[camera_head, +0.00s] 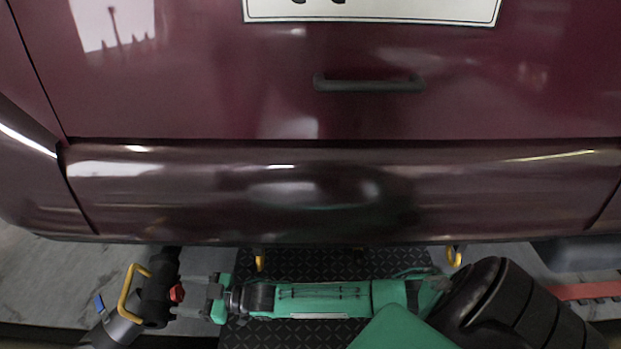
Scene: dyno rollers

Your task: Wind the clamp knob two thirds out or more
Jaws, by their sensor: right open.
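The small red clamp knob (177,292) sits on the right side of a black exhaust nozzle (158,285) at the lower left, under the car's bumper. The nozzle has a yellow handle (128,292) on its left side. My right gripper (192,297) comes in from the right, its fingers pointing left at the knob. It is open, with the fingertips close to the knob's right side. I cannot tell whether they touch it, or how far the knob is wound. My left gripper is not in view.
The dark red car's bumper (235,195) overhangs the nozzle and my right arm. A grey hose end (117,331) continues from the nozzle at lower left. Yellow hooks (454,256) show below the bumper. Dark tread plate (340,264) covers the middle floor.

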